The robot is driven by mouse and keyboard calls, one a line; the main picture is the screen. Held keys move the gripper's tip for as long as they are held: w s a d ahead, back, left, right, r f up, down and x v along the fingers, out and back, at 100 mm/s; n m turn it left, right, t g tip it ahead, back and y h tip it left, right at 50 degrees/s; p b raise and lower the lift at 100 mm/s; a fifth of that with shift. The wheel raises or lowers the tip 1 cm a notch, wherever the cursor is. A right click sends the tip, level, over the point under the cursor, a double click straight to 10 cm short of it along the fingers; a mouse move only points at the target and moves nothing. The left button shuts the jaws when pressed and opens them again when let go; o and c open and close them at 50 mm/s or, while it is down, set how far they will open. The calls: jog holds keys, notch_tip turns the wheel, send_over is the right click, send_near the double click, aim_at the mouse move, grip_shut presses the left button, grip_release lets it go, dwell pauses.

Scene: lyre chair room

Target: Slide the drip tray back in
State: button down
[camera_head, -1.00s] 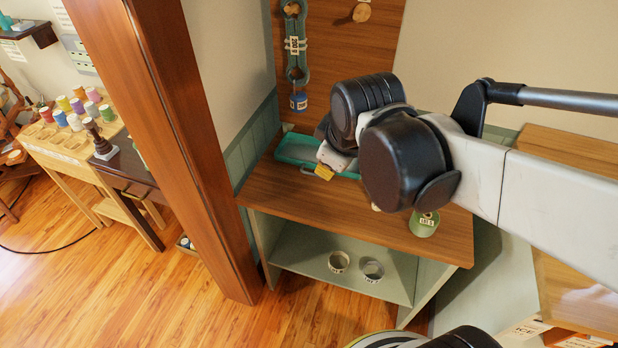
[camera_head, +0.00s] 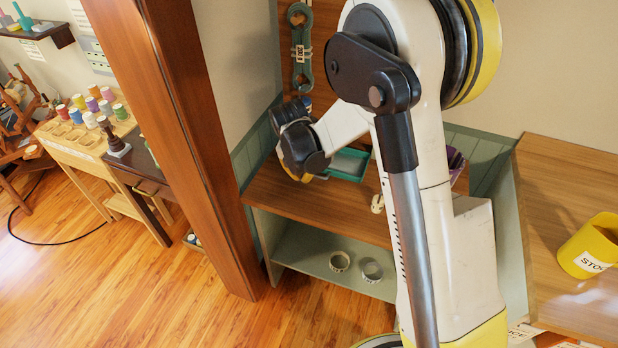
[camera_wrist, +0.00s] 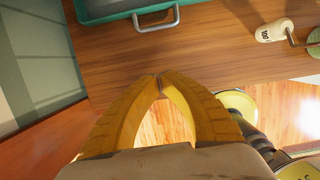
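The drip tray is a teal, shallow tray (camera_head: 348,165) on the wooden top of the green cabinet. My wrist hides its left part in the head view. In the wrist view its near edge (camera_wrist: 112,12) lies along the top, with a grey metal bar handle (camera_wrist: 157,23) facing me. My gripper (camera_wrist: 158,78) has two yellow fingers, their tips together with nothing visible between them. The fingertips appear near the cabinet top's front edge, apart from the handle. In the head view the fingers are mostly hidden behind my wrist.
A wooden post (camera_head: 180,130) rises at left. A yellow mug (camera_head: 592,247) stands on the right-hand table.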

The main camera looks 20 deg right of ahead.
aim_at(311, 184)
jog(key=shift+f, duration=0.1)
jog(key=b+x, duration=0.3)
jog(key=x, duration=0.6)
jog(key=shift+w+d+f, duration=0.1)
jog(key=shift+w+f, duration=0.05)
jog(key=shift+f, duration=0.15)
jog(key=shift+w+d+b, duration=0.65)
jog(key=shift+w+d, duration=0.25)
jog(key=shift+w, duration=0.3)
jog(key=shift+w+d+r, duration=0.2)
jog(key=shift+w+d, duration=0.05)
jog(key=shift+w, duration=0.2)
jog(key=shift+w+d, duration=0.15)
jog(key=w+d, duration=0.1)
jog(key=w, duration=0.1)
jog(key=w+d, duration=0.3)
jog(key=w, duration=0.1)
jog(key=shift+w+d+f, duration=0.15)
jog(key=shift+w+d, duration=0.05)
jog(key=shift+d, duration=0.1)
jog(key=shift+w+d, duration=0.3)
jog(key=shift+w, duration=0.15)
